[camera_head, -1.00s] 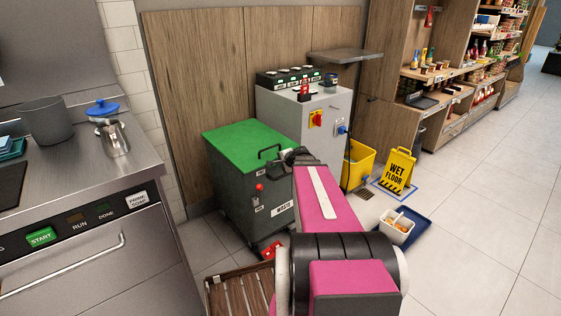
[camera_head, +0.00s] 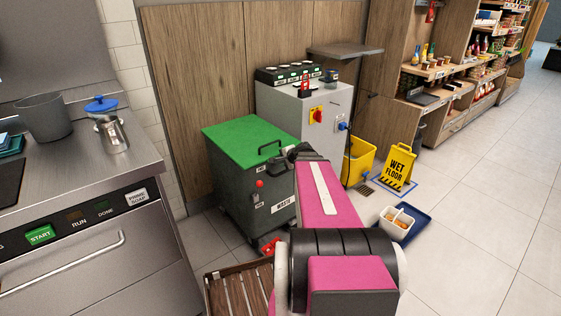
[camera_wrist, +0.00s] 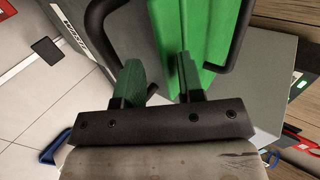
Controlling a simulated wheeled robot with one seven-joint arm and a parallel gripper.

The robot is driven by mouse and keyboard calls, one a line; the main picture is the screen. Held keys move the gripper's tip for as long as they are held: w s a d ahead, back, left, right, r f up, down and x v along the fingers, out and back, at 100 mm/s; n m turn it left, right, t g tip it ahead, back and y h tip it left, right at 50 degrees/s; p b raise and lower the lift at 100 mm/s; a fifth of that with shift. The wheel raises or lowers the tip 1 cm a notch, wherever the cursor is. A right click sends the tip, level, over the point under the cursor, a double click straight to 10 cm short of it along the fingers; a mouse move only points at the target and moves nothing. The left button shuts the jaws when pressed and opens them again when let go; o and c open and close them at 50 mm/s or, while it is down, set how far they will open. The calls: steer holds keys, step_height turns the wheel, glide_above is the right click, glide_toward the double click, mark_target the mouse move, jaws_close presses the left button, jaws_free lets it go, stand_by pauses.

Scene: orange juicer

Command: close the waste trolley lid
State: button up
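The waste trolley (camera_head: 240,205) is a dark grey bin with a "WASTE" label, standing against the wood-panelled wall. Its green lid (camera_head: 245,142) lies flat across the top and looks down. A black loop handle (camera_head: 268,147) is at the lid's right front edge. My gripper (camera_head: 291,153) is beside this handle, partly hidden by my arm. In the wrist view, my gripper (camera_wrist: 158,72) has its two green-padded fingers apart with nothing between them. The black handle (camera_wrist: 243,40) curves past the fingers on both sides. I cannot tell whether they touch.
A grey cabinet (camera_head: 290,112) with switches stands directly behind the trolley. A yellow bucket (camera_head: 357,160), a wet floor sign (camera_head: 398,168) and a blue tray (camera_head: 418,220) are to the right. A slatted wooden crate (camera_head: 238,290) is in front. The right floor is open.

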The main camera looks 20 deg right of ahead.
steer(key=v, duration=0.9)
steer(key=shift+s, duration=0.35)
steer(key=s+a+f+n+g+h, duration=0.1)
steer(key=s+a+f+n+g, duration=0.2)
steer(key=a, duration=0.3)
steer(key=s+a+f+n+g+h, duration=0.1)
steer(key=s+a+f+n+g, duration=0.2)
steer(key=a+n, duration=0.3)
steer(key=s+a+f+n+g+h, duration=0.1)
steer(key=s+a+f+n+g, duration=0.3)
steer(key=a, duration=0.4)
steer(key=shift+s+f+n, duration=0.35)
steer(key=shift+f+n, duration=0.35)
steer(key=shift+f, duration=0.1)
